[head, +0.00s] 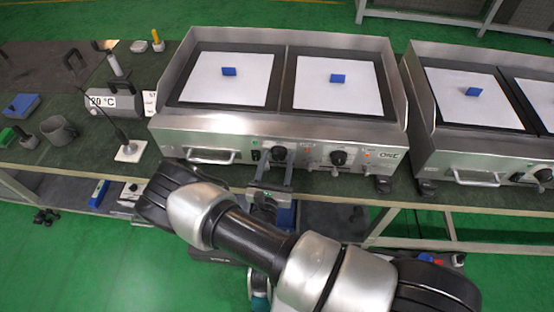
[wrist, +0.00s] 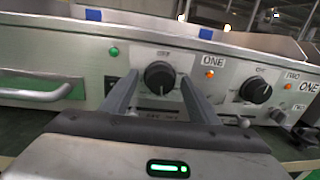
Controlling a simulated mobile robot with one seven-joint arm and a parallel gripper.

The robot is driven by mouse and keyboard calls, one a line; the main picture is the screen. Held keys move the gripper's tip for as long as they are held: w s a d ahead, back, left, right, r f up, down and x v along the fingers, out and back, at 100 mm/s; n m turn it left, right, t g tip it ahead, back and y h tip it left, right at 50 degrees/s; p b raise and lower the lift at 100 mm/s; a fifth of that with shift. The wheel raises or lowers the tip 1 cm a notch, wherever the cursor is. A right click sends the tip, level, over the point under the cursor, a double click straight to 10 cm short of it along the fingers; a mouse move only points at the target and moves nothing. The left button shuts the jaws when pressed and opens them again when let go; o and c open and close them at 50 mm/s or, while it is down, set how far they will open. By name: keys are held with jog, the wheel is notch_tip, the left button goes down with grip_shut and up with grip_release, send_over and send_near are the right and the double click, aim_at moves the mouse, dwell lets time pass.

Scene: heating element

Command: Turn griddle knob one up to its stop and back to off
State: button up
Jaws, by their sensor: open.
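Griddle knob one (wrist: 159,77) is a round black knob on the steel front panel, with a white label "ONE" (wrist: 214,60) to its right in the wrist view. My gripper (wrist: 155,88) is open, with one finger on each side of the knob. I cannot tell whether the fingers touch it. In the head view my gripper (head: 274,172) reaches the panel from the front. An orange light (wrist: 210,73) glows beside the label.
A second black knob (wrist: 256,89) is to the right, near another label. A drawer handle (wrist: 40,92) sticks out at left. A second griddle (head: 470,150) stands at right. A grey mug (head: 58,131) and a temperature display (head: 103,101) stand at left.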

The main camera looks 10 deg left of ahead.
jog(key=s, duration=1.7)
jog(key=shift+a+f, duration=0.15)
jog(key=shift+a, duration=0.1)
